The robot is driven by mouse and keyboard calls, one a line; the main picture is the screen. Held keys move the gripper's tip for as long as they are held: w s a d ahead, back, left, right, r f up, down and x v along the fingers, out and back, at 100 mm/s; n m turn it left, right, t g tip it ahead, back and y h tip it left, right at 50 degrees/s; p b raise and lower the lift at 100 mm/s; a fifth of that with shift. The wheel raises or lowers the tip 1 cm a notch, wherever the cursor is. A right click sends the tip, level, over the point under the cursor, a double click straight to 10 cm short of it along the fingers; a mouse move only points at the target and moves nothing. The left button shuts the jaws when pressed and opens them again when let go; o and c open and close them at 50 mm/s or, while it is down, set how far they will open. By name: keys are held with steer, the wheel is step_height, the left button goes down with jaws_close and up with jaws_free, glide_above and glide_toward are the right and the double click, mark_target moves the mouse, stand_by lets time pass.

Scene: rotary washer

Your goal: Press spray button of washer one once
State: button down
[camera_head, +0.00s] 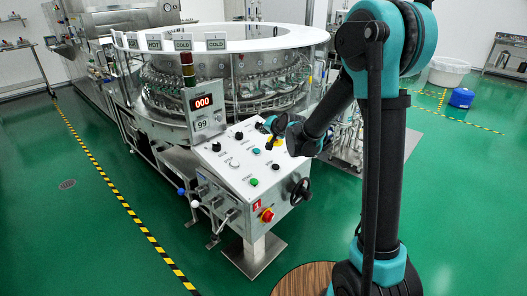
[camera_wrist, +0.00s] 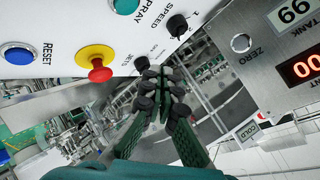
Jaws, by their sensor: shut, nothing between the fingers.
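The control panel (camera_head: 235,165) of the washer bears a red tag with a "1" (camera_head: 256,204) on its front. In the wrist view the teal button (camera_wrist: 125,5) beside the word SPRAY is cut by the top edge. A teal button (camera_head: 256,151) on the panel in the head view seems to be the same one. My gripper (camera_wrist: 163,75) is shut and empty. Its fingertips appear below the SPEED knob (camera_wrist: 177,25) in the wrist view, to the lower right of the SPRAY button. In the head view my gripper (camera_head: 268,141) is near the panel's upper right edge, apart from the teal button.
A yellow-and-red mushroom button (camera_wrist: 97,65), a blue RESET button (camera_wrist: 18,53) and a ZERO button (camera_wrist: 240,42) are nearby. The display (camera_head: 203,102) reads 000. A black handwheel (camera_head: 300,190) sticks out at the panel's right. The round washer (camera_head: 235,85) stands behind.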

steer(key=shift+f, duration=0.1)
glide_toward(256, 148)
steer(key=shift+w+r+x, duration=0.1)
steer(key=shift+r+x, duration=0.1)
steer(key=shift+x, duration=0.7)
steer(key=shift+w+r+x, duration=0.1)
steer(key=shift+r+x, duration=0.05)
steer(key=shift+x, duration=0.8)
steer(key=shift+w+r+x, duration=0.1)
steer(key=shift+r+x, duration=0.1)
steer(key=shift+x, duration=0.7)
steer(key=shift+a+f, duration=0.1)
steer(key=shift+a, duration=0.1)
steer(key=shift+f, duration=0.3)
steer(key=shift+w+a+f, duration=0.1)
steer(key=shift+a+f, duration=0.05)
steer(key=shift+f, duration=0.25)
steer(key=shift+r, duration=0.85)
steer(key=shift+s+d+r, duration=0.15)
steer(key=shift+d+r, duration=0.1)
steer(key=shift+r, duration=0.55)
steer(key=shift+s+d+r, duration=0.2)
steer(key=shift+r, duration=0.6)
steer(key=shift+s+d+r, duration=0.15)
steer(key=shift+d+r, duration=0.1)
steer(key=shift+r, duration=0.55)
